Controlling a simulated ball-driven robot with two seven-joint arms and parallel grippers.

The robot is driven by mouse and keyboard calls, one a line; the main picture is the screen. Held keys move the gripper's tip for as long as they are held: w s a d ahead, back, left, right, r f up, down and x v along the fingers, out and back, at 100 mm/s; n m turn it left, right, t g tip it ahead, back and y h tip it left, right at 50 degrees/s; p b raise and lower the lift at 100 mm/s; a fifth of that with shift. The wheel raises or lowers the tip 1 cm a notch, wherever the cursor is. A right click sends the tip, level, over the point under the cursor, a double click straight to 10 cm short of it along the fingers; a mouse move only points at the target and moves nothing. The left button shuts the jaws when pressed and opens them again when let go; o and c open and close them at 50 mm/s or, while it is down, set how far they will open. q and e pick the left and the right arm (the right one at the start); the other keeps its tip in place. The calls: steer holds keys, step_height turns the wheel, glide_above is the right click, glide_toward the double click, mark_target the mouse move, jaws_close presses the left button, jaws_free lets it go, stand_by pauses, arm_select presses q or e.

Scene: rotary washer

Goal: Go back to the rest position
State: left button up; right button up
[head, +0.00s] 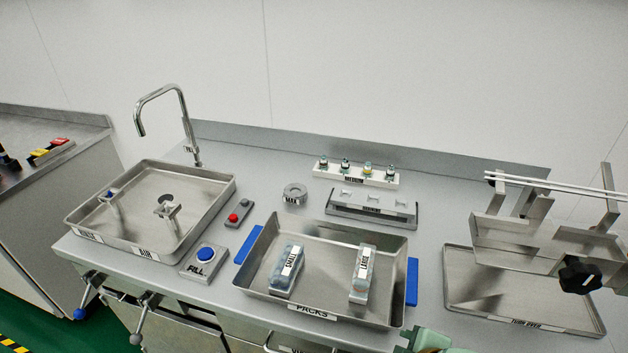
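A teal part that looks like my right gripper (428,341) pokes in at the bottom edge, just right of the PACKS tray's front corner. It is cut off by the frame, so its fingertips and whether it holds anything are not visible. My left gripper is not in view. The PACKS tray (320,262) is metal with blue handles on both sides. Inside it stand a pack labelled SMALL (287,270) at left and a second labelled pack (362,272) at right. Neither pack is touched by a gripper.
A steel basin tray (215,205) and tap (187,120) are at left, with a blue FILL button (206,255). A metal fixture with a black knob (579,276) stands over the TURN OVER tray (530,322) at right. Vials (367,170) stand in a rack at the back.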

steer(key=s+d+m+h, duration=0.3)
steer(key=s+d, duration=0.1)
steer(key=d, duration=0.3)
steer(key=s+d+m+h, duration=0.3)
steer(key=s+d, duration=0.1)
steer(key=d, duration=0.3)
steer(key=s+a+f+m+g+y, duration=0.1)
steer(key=s+a+f+g+y, duration=0.15)
steer(key=f, duration=1.15)
steer(key=s+a+f+g+y, duration=0.15)
steer(key=s+f, duration=0.25)
steer(key=f, duration=1)
steer(key=s+f+m, duration=0.1)
steer(key=s+f, duration=0.5)
steer(key=s, duration=0.3)
steer(key=s+f+m+g, duration=0.1)
steer(key=s+f+m, duration=0.1)
steer(key=s+f, duration=0.4)
steer(key=s, duration=0.2)
steer(key=shift+s+a+g+y, duration=0.25)
steer(key=shift+s+g+y, duration=0.05)
steer(key=shift+s+y, duration=0.1)
